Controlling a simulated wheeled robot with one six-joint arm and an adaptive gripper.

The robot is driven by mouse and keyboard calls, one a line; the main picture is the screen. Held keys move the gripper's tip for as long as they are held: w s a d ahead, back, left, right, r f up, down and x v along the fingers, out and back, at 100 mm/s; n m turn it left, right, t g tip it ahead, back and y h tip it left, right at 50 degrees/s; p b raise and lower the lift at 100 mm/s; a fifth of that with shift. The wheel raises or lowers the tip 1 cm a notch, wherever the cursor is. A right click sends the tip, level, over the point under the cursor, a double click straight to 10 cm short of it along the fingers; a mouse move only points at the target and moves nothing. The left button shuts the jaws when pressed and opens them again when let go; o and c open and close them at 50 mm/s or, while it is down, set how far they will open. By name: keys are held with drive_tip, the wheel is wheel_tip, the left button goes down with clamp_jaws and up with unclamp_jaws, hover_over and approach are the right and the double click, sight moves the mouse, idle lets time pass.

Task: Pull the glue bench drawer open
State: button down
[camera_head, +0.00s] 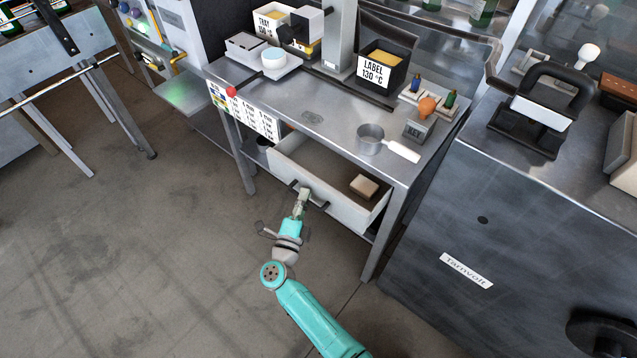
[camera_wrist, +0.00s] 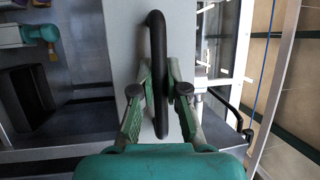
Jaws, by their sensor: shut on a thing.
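The glue bench drawer (camera_head: 345,208) has a pale front and stands partly pulled out from under the steel bench top. A light brown block (camera_head: 364,186) lies inside it towards the right. The dark bar handle (camera_wrist: 156,40) runs along the drawer front; in the head view the gripper partly covers it. My gripper (camera_head: 303,195) is at the handle, in front of the drawer. In the wrist view my gripper (camera_wrist: 160,88) has a finger on each side of the bar and is shut on it.
The glue bench top (camera_head: 318,130) carries a metal pan (camera_head: 370,138), a black label box (camera_head: 383,66) and small bottles. A dark cabinet (camera_head: 500,240) stands close on the right. The bench leg (camera_head: 384,235) is beside the drawer. The floor (camera_head: 150,250) at left is clear.

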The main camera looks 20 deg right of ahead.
drive_tip(key=s+a, duration=0.6)
drive_tip(key=a, duration=0.3)
drive_tip(key=shift+s, duration=0.3)
drive_tip(key=c, duration=1.4)
unclamp_jaws()
drive_tip(key=shift+c, duration=0.2)
drive_tip(key=v, duration=1.2)
drive_tip(key=shift+d, duration=0.1)
